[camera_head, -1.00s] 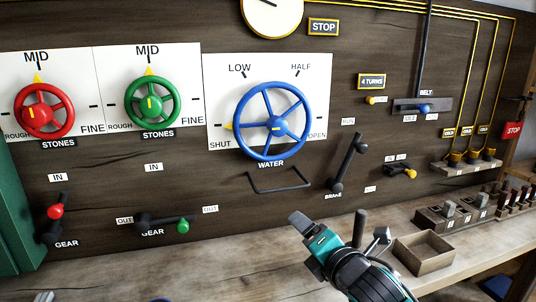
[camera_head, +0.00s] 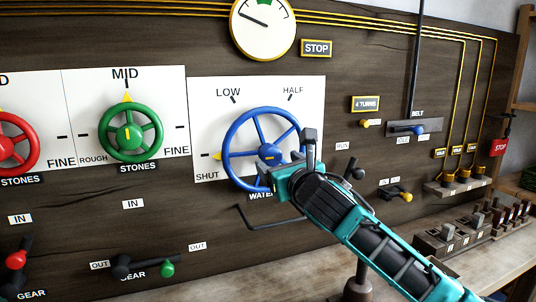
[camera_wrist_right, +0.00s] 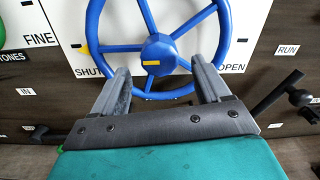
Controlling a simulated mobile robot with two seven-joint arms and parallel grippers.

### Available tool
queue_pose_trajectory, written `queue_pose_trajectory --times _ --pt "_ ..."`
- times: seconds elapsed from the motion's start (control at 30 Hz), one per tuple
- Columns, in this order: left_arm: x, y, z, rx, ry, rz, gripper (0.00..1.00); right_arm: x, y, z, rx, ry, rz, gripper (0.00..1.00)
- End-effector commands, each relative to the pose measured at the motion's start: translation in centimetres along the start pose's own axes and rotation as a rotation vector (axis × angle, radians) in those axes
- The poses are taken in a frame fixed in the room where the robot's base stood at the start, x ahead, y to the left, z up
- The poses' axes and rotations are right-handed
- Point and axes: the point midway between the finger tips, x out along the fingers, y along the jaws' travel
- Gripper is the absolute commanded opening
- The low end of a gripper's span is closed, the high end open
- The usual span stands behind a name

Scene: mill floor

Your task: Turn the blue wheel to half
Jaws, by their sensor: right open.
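The blue wheel (camera_head: 226,145) is mounted on a white panel on the dark board, with SHUT, LOW, HALF and OPEN marked around it. The yellow pointer (camera_head: 217,156) is at its left by SHUT. My right gripper (camera_head: 290,147) is open in front of the wheel's lower right part and hides some of its rim and the OPEN mark. In the right wrist view the wheel's hub (camera_wrist_right: 158,50) shows a level yellow bar. There the two fingers (camera_wrist_right: 158,76) are spread, overlapping the lower rim, with nothing seen between them but wheel and panel. Contact cannot be told.
A green wheel (camera_head: 129,135) and part of a red wheel (camera_head: 10,147) are to the left. A black bar handle (camera_head: 268,224) sticks out below the blue wheel. The brake lever (camera_head: 353,170) is close to my gripper's right. A gauge (camera_head: 262,25) is above.

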Motion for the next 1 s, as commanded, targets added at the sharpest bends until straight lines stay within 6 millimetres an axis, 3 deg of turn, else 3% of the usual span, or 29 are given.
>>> queue_pose_trajectory --times 0.2,0.5,1.0 --pt "-0.1 0.0 -0.1 0.0 0.0 0.0 0.0 3.2 0.0 0.0 0.002 0.001 -0.001 0.76" --pt "-0.1 0.0 -0.2 0.0 0.0 0.0 0.0 6.4 0.0 0.1 0.002 0.0 -0.001 0.76" --pt "0.1 -0.2 -0.6 0.002 0.009 -0.003 0.0 7.4 0.0 0.0 0.001 0.0 0.0 0.76"
